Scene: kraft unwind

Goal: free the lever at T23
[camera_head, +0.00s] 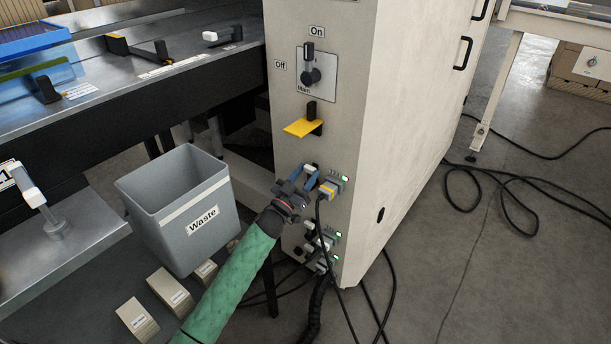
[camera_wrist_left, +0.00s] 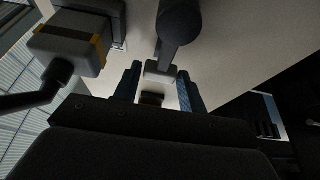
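The T23 socket with its grey and yellow plug (camera_head: 329,190) is on the front of the beige cabinet, beside a small green light. The plug also shows at the upper left of the left wrist view (camera_wrist_left: 75,42). Left of it is a small lever with a white tip (camera_head: 311,169); its dark round bar (camera_wrist_left: 178,24) and white end (camera_wrist_left: 159,71) show in the wrist view. My left gripper (camera_head: 306,178) has its blue fingers on either side of the white end, with narrow gaps seeming to remain. Whether they touch it is hard to tell. My right gripper is out of view.
A black cable hangs from the plug. More plugs and levers (camera_head: 322,240) sit below. A grey Waste bin (camera_head: 182,205) stands left of my arm. Cables (camera_head: 470,190) lie on the floor at right.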

